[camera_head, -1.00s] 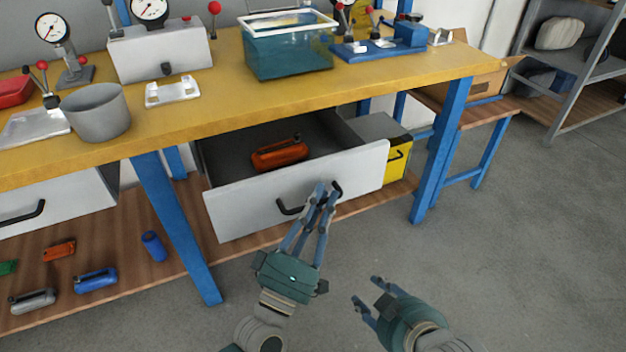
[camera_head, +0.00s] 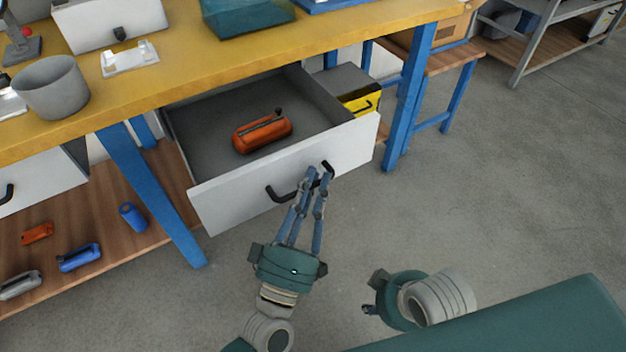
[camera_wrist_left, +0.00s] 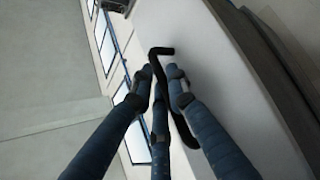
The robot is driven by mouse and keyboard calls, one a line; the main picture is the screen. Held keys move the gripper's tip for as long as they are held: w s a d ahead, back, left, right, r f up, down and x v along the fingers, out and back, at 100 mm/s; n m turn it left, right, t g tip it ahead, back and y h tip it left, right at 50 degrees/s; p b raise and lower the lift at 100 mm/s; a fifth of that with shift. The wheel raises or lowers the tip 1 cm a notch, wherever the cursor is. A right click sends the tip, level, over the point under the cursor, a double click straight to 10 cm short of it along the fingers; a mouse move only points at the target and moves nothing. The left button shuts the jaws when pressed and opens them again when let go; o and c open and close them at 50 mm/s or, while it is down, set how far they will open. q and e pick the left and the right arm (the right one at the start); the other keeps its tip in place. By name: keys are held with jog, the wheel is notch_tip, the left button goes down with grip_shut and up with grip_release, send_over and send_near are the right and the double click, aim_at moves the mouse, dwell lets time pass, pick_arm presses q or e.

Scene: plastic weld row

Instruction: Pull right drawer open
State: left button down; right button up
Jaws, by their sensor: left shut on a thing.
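The right drawer (camera_head: 345,148) has a white front and stands well open under the yellow bench. An orange tool (camera_head: 262,131) lies in it. Its black handle (camera_head: 275,194) is on the front face; the left end shows clear of my fingers. My left gripper (camera_head: 315,178) is shut on the handle. In the left wrist view, the fingers (camera_wrist_left: 163,80) close around the dark handle (camera_wrist_left: 183,127). My right gripper (camera_head: 368,295) hangs low over the floor, right of the left one; its fingers are mostly hidden behind its own body.
The yellow bench (camera_head: 200,85) carries a grey cup (camera_head: 52,88) and a teal tank (camera_head: 245,18). A blue leg (camera_head: 150,190) stands left of the drawer. Several small tools lie on the wooden lower shelf (camera_head: 90,200). The grey floor (camera_head: 490,180) at right is clear.

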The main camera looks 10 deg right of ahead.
pick_arm(q)
jog(key=shift+f, duration=0.1)
jog(key=c, duration=1.9)
grip_release()
jog(key=shift+c, duration=0.2)
jog(key=shift+a, duration=0.1)
jog(key=v, duration=1.2)
jog(key=shift+w, duration=0.1)
